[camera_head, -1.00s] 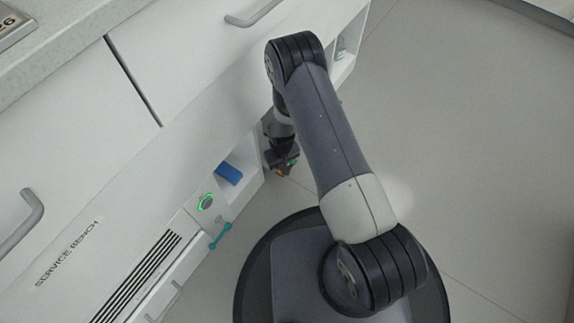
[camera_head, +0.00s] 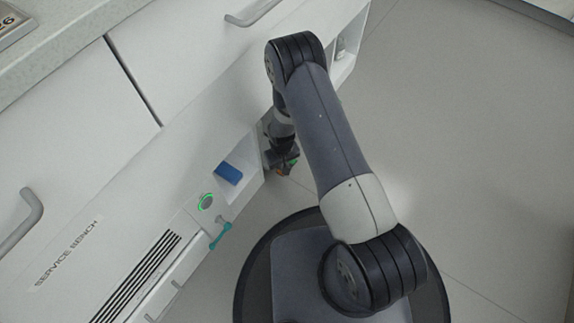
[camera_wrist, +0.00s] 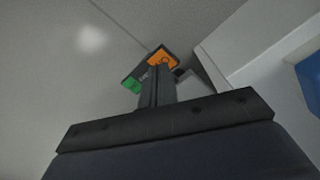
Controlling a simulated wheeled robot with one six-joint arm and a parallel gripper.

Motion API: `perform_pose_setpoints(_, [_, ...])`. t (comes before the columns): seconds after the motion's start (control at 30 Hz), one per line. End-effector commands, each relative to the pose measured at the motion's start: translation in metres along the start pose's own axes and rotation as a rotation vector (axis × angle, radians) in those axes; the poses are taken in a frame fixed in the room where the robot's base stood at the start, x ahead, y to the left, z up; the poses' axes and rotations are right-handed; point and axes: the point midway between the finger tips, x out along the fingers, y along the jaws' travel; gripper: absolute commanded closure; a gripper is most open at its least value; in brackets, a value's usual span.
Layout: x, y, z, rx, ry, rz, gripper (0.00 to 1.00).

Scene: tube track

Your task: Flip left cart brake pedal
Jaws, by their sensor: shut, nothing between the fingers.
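A small brake pedal (camera_wrist: 135,77) shows in the wrist view, dark in the middle with an orange end and a green end. Lettering on it is partly hidden and too small to read. In the head view the pedal (camera_head: 293,162) is a small patch of green and orange, low beside the bench's open bay. My gripper (camera_wrist: 158,70) is shut and empty. Its fingertips overlap the pedal near the orange end in the wrist view; I cannot tell whether they touch.
The white service bench (camera_head: 190,130) runs along the left. Its bay holds a blue object (camera_head: 229,173), with a green-ringed button (camera_head: 206,202) and a teal handle (camera_head: 220,236) nearby. Open grey floor (camera_head: 470,150) lies to the right.

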Motion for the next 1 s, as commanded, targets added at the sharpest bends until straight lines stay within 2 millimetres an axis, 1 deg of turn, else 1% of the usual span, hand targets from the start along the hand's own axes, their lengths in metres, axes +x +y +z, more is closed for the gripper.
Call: perform_pose_setpoints(1.0, [0.016,0.0,0.0,0.0,0.0,0.0,1.0])
